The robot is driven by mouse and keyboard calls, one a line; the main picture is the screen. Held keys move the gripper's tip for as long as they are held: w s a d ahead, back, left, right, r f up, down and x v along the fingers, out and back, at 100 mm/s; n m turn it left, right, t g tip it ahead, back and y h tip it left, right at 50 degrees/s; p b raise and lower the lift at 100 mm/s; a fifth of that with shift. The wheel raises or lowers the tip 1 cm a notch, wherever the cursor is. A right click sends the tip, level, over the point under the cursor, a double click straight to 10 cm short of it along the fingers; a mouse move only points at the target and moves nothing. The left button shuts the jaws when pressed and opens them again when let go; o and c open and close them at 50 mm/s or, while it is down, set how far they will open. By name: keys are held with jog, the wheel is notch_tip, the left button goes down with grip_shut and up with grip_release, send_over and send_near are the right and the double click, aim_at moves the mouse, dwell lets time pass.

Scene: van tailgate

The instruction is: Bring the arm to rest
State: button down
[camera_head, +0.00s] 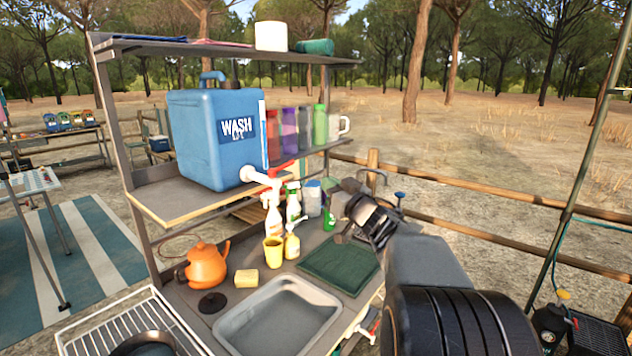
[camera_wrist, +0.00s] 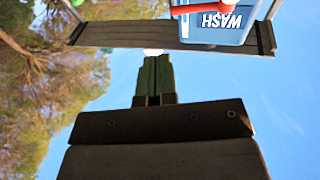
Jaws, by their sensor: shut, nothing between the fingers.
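My arm reaches in from the lower right of the head view, and its dark wrist end (camera_head: 370,220) is above the right side of the counter, near the green mat (camera_head: 340,262). My gripper (camera_wrist: 155,62) shows in the wrist view with its fingers together and nothing between them. In the head view its fingertips are hard to make out. The blue WASH water tank (camera_head: 215,135) stands on the middle shelf, left of my gripper. It appears upside down at the top of the wrist view (camera_wrist: 212,25).
The counter holds a grey sink (camera_head: 280,318), orange kettle (camera_head: 205,265), yellow cup (camera_head: 273,252), spray bottles (camera_head: 272,215) and a wire rack (camera_head: 125,325). Bottles (camera_head: 304,130) stand beside the tank. A wooden fence (camera_head: 490,235) runs behind; a pole (camera_head: 585,150) rises at right.

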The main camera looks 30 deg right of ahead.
jog(key=shift+s+d+f, duration=0.15)
jog(key=shift+s+d, duration=0.2)
jog(key=shift+s, duration=0.3)
jog(key=shift+s+d+f, duration=0.15)
jog(key=shift+s+d, duration=0.15)
jog(key=shift+s, duration=0.3)
jog(key=s+d+f+m+g+h, duration=0.1)
jog(key=d+f+m+g+h, duration=0.3)
jog(key=d+f+h, duration=0.4)
jog(key=s+a+f+m+g+h, duration=0.1)
jog(key=s+f+m+g+h, duration=0.1)
jog(key=s+f+g, duration=0.3)
jog(key=s+a+f+n+g+y, duration=0.1)
jog(key=s+a+f+g+y, duration=0.1)
jog(key=s+a, duration=0.3)
jog(key=s+a+f+n+g+y, duration=0.1)
jog(key=s+a+f, duration=0.3)
jog(key=a, duration=0.7)
jog(key=s+a+f+n+g+y, duration=0.2)
jog(key=s+a, duration=0.4)
jog(key=a, duration=0.3)
jog(key=shift+f+g+y, duration=0.7)
jog(key=shift+f+g, duration=0.1)
jog(key=shift+g, duration=0.3)
